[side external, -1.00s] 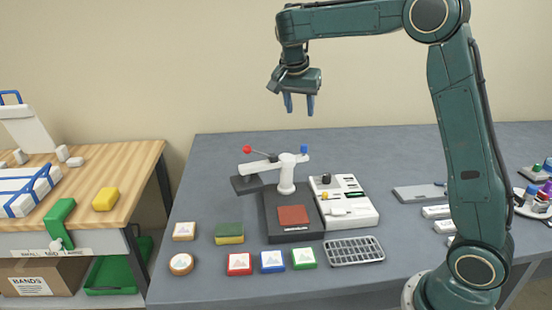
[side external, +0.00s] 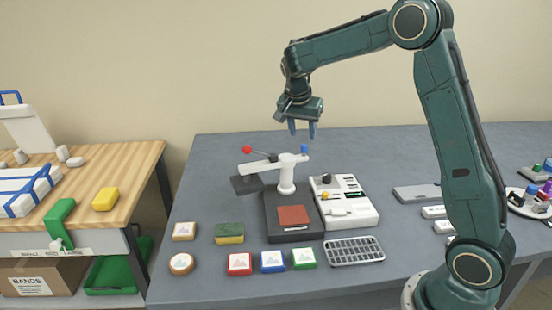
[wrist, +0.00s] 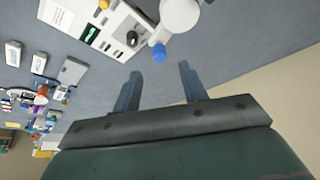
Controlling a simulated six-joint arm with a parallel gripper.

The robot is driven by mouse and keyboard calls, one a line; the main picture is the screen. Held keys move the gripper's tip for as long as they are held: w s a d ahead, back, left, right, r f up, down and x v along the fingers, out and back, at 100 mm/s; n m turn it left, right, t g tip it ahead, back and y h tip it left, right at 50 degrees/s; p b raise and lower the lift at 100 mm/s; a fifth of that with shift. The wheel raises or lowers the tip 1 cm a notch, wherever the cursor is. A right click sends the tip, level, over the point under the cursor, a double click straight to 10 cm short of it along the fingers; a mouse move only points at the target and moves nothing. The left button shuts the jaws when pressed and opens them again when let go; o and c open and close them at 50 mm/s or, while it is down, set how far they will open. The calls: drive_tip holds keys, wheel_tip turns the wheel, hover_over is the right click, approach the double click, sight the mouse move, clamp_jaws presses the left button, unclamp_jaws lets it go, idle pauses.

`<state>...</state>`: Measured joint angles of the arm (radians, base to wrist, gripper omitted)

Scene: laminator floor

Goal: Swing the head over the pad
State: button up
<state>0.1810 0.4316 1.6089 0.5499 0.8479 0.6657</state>
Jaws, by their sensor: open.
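The press stands on the grey table, with a white post (side external: 287,178) on a dark base (side external: 280,233). The red-brown pad (side external: 293,215) lies on that base. The dark head (side external: 246,184) hangs on the swing arm to the left of the post, off to the side of the pad. The arm has a red knob (side external: 248,150) on its left and a blue knob (side external: 304,149) on its right. My gripper (side external: 302,130) is open and empty, just above the blue knob. In the wrist view the blue knob (wrist: 159,53) shows beyond the fingers (wrist: 160,88).
A white control box (side external: 345,202) stands right of the base. A grey rack (side external: 354,251) and red, blue and green framed tiles (side external: 272,261) lie in front. A sponge (side external: 229,233) and two wooden pieces (side external: 183,231) lie at left. The table behind the press is clear.

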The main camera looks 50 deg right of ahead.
sight(304, 145)
drive_tip(key=shift+x, duration=2.65)
clamp_jaws()
